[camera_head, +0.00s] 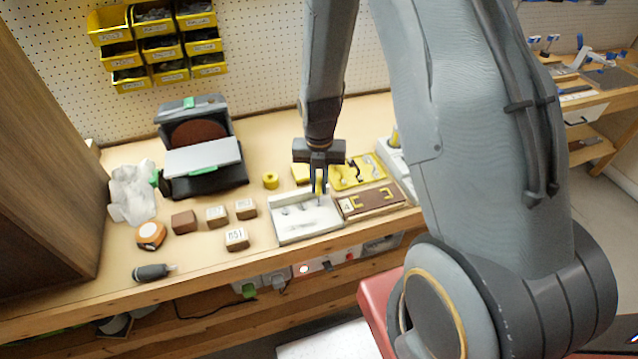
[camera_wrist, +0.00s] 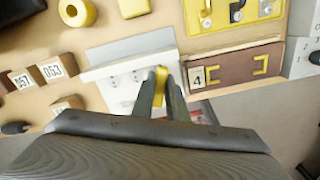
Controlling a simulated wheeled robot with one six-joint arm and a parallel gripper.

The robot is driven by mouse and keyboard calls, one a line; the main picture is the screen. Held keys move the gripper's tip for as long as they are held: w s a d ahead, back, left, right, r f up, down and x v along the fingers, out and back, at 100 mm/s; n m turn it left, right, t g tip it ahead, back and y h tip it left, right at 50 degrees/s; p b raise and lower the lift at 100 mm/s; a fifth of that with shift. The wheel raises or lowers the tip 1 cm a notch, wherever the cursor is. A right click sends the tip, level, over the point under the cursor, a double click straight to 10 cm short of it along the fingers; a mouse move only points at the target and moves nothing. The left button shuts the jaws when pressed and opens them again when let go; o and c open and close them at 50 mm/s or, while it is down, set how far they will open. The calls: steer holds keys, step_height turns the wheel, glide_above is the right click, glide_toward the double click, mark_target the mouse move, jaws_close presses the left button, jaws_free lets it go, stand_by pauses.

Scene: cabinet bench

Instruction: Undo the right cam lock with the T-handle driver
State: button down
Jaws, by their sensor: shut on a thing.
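My gripper (camera_head: 319,190) points down over the white tray-like unit (camera_head: 290,231) near the bench's front edge. Its fingers are shut on a narrow yellow piece, which looks like the handle of the T-handle driver (camera_wrist: 161,78). The piece stands between the fingertips (camera_wrist: 163,84) in the wrist view; its lower end is hidden. The white unit also shows in the wrist view (camera_wrist: 112,92), with small dark marks on its face. I cannot tell which marks are cam locks, or whether the driver touches the right one.
A brown block marked 4 (camera_head: 372,203) sits right of the white unit. A yellow tool board (camera_head: 345,183) lies behind. A yellow ring (camera_head: 270,181), numbered blocks (camera_head: 236,240) and an open grey case (camera_head: 203,158) stand left. A dark-handled tool (camera_head: 150,272) lies front left.

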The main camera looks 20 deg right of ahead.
steer(key=shift+r, duration=0.6)
stand_by(0.4)
steer(key=m, duration=0.4)
steer(key=shift+d+m, duration=0.1)
steer(key=shift+m, duration=0.2)
steer(key=m, duration=0.3)
steer(key=shift+s+m, duration=0.1)
steer(key=shift+m, duration=0.3)
steer(key=m, duration=0.4)
steer(key=shift+m, duration=0.4)
steer(key=m, duration=0.5)
steer(key=shift+s, duration=0.15)
steer(key=shift+f, duration=0.1)
steer(key=shift+f, duration=0.3)
